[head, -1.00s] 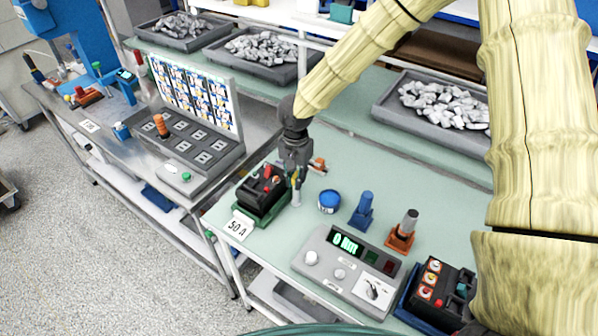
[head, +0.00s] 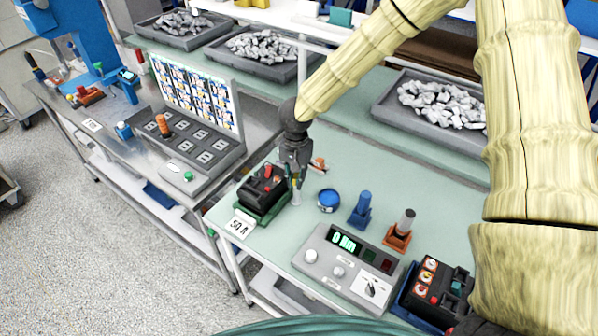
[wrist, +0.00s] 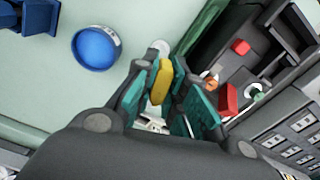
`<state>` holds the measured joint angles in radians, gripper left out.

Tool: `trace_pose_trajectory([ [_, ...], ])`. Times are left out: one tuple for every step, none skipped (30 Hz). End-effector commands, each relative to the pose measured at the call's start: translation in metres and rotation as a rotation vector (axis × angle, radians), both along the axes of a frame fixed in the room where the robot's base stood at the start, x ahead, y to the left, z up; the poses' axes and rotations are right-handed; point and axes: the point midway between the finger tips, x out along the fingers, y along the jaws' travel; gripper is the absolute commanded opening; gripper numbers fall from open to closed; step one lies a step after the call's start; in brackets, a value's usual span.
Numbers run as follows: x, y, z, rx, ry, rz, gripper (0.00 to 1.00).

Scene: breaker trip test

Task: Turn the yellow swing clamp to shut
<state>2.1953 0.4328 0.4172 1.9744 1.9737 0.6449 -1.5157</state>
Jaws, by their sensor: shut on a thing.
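The yellow swing clamp (wrist: 160,82) shows in the wrist view as a yellow piece between the teal fingertips of my gripper (wrist: 163,88). My gripper is shut on it. In the head view my gripper (head: 297,182) points down beside the black breaker (head: 264,184), which sits in a green holder (head: 243,209) near the table's left edge. The breaker also shows in the wrist view (wrist: 265,60), right of the fingers. In the head view the clamp is mostly hidden by my gripper, and I cannot tell its angle to the breaker.
A blue round tub (head: 329,200), a blue stand (head: 361,209) and an orange stand (head: 398,236) are right of my gripper. A grey meter box (head: 345,265) is in front. A white "50 A" card (head: 240,224) lies at the edge.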

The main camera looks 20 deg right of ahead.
Motion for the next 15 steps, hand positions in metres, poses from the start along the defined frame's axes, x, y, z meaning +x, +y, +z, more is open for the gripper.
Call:
trace_pose_trajectory([
  [0.0005, -0.0009, 0.0029, 0.0, 0.0, 0.008, 0.0],
  [0.0004, -0.0008, 0.0029, 0.0, 0.0, 0.014, 0.0],
  [0.0005, -0.0007, 0.0029, 0.0, 0.0, 0.022, 0.0],
  [0.0005, -0.0006, 0.003, 0.0, 0.0, 0.028, 0.0],
  [0.0007, -0.0006, 0.0031, 0.0, -0.001, 0.034, 0.0],
  [0.0007, -0.0005, 0.003, 0.0, -0.001, 0.042, 0.0],
  [0.0008, -0.0005, 0.0028, 0.0, -0.001, 0.046, 0.0],
  [0.0008, -0.0005, 0.0026, 0.0, -0.001, 0.05, 0.0],
  [0.0008, -0.0004, 0.0022, 0.0, -0.001, 0.055, 0.0],
  [0.0008, -0.0004, 0.0019, 0.0, -0.001, 0.057, 0.0],
  [0.0008, -0.0004, 0.0016, 0.0, -0.001, 0.058, 0.0],
  [0.0008, -0.0004, 0.0013, 0.0, -0.001, 0.06, 0.0],
  [0.0009, -0.0004, 0.0012, 0.0, -0.001, 0.06, 0.0],
  [0.0009, -0.0004, 0.001, 0.0, -0.001, 0.06, 0.0],
  [0.0009, -0.0004, 0.001, 0.0, -0.002, 0.06, 0.0],
])
